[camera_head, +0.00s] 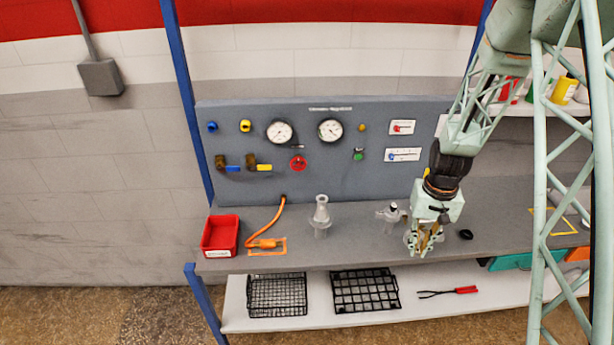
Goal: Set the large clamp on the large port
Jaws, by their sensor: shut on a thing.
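My gripper (424,242) points down just above the right half of the grey bench. It is shut on a small yellowish thing, taken to be the large clamp (429,236); the fingers hide most of it and its shape is unclear. A clear glass vessel (390,214) with a side arm stands just left of my gripper. Another clear glass vessel (321,213) with a wide base stands farther left. I cannot tell which opening is the large port. Some clear glass seems to show behind my fingers, partly hidden.
A black ring (465,235) lies right of my gripper. The gauge panel (310,165) rises behind. Black wire baskets (277,295) sit on the lower shelf.

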